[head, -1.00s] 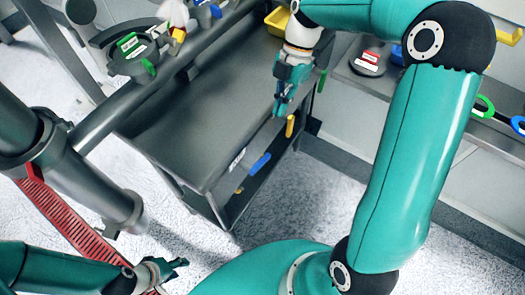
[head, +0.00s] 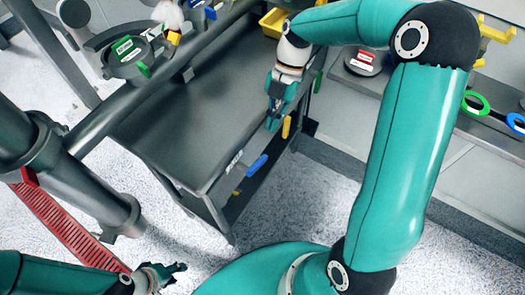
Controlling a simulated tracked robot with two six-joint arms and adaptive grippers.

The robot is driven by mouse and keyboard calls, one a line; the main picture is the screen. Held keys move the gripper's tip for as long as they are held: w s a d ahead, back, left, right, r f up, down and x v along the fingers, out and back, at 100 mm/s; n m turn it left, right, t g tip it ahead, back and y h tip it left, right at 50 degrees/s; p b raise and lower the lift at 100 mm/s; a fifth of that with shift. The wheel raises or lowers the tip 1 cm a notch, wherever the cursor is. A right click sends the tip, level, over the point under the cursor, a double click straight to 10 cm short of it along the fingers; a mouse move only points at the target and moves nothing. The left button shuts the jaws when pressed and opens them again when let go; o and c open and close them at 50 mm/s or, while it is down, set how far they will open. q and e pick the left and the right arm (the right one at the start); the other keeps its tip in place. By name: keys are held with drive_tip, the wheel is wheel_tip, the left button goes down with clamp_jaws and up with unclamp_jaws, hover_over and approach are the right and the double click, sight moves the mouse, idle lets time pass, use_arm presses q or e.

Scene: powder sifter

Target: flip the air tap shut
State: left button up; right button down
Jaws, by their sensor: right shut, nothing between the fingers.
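Coloured levers line the edge of a dark grey table-like unit (head: 190,125) in the middle of the view. A yellow lever (head: 286,127) hangs at its far right corner, and a blue lever (head: 257,165) sits nearer along the same edge. A small yellow piece (head: 237,192) is nearer still. I cannot tell which is the air tap. My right gripper (head: 272,123) is shut and empty, pointing down just left of the yellow lever; whether they touch is unclear. My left gripper (head: 181,272) is open and empty at the bottom, far from the levers.
A red slotted strip (head: 68,228) lies at left. A yellow tray (head: 273,20) is at the back. Green (head: 476,103) and blue rings sit at right.

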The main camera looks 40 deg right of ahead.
sight(264, 158)
drive_tip(key=x, duration=1)
drive_tip(key=shift+p, duration=0.35)
drive_tip(key=shift+d, duration=0.1)
drive_tip(key=f+y+b, duration=0.1)
drive_tip(key=f+b, duration=0.1)
drive_tip(key=shift+g+b, duration=0.3)
drive_tip(key=shift+b, duration=0.4)
drive_tip(key=shift+r, duration=0.15)
drive_tip(key=shift+r, duration=0.1)
